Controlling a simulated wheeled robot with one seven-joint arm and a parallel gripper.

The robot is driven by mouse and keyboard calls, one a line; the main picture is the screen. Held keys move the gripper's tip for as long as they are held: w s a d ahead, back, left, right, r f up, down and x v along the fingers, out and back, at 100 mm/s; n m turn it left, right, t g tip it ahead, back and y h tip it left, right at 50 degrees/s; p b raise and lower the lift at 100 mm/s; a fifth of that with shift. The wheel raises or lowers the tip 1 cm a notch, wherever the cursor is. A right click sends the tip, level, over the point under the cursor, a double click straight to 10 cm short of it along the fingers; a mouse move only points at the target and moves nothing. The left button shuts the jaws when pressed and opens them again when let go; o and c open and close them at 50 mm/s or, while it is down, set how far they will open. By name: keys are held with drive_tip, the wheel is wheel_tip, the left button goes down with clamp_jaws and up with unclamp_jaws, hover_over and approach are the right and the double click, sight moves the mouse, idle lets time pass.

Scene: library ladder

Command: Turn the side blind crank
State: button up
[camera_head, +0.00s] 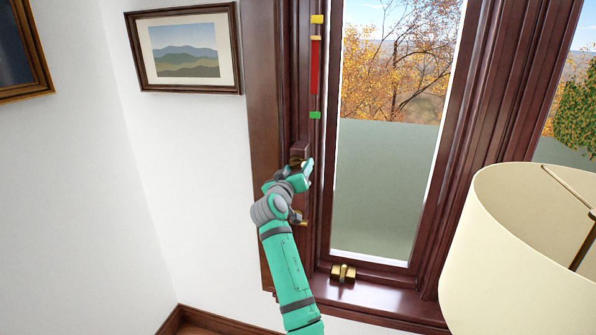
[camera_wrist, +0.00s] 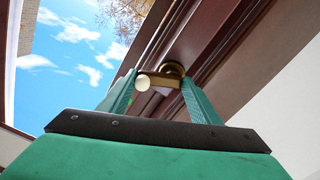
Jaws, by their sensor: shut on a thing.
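The brass blind crank (camera_wrist: 173,70) is mounted on the dark wooden window frame. In the wrist view its round base, short arm and pale round knob (camera_wrist: 143,83) show between the two green fingers of my gripper (camera_wrist: 157,79). My gripper is shut on the crank. In the head view my gripper (camera_head: 304,170) is at the left side of the window frame and hides most of the crank; a small brass part (camera_head: 296,161) shows beside it. A grey-green panel (camera_head: 380,185) covers the lower window, with trees and sky visible above it.
A vertical strip with a yellow mark, a red bar (camera_head: 315,65) and a green mark (camera_head: 315,115) is on the frame above my gripper. A brass fitting (camera_head: 343,273) sits on the sill. A cream lampshade (camera_head: 515,255) stands at right. A framed picture (camera_head: 184,50) hangs at left.

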drive_tip(key=n, duration=0.3)
drive_tip(key=shift+a+r+n, duration=0.2)
drive_tip(key=shift+r+n, duration=0.1)
drive_tip(key=shift+n, duration=0.1)
drive_tip(key=n, duration=0.3)
drive_tip(key=shift+w+a+r+n, duration=0.1)
drive_tip(key=shift+a+r+n, duration=0.15)
drive_tip(key=shift+n, duration=0.05)
drive_tip(key=n, duration=0.2)
drive_tip(key=a+n, duration=0.1)
drive_tip(key=n, duration=0.2)
drive_tip(key=shift+w+r+n, duration=0.1)
drive_tip(key=shift+w+n, duration=0.05)
drive_tip(key=shift+n, duration=0.15)
drive_tip(key=shift+a, duration=0.1)
drive_tip(key=o, duration=1)
drive_tip(key=shift+o, duration=0.2)
drive_tip(key=v, duration=1.1)
drive_tip(key=shift+w, duration=0.1)
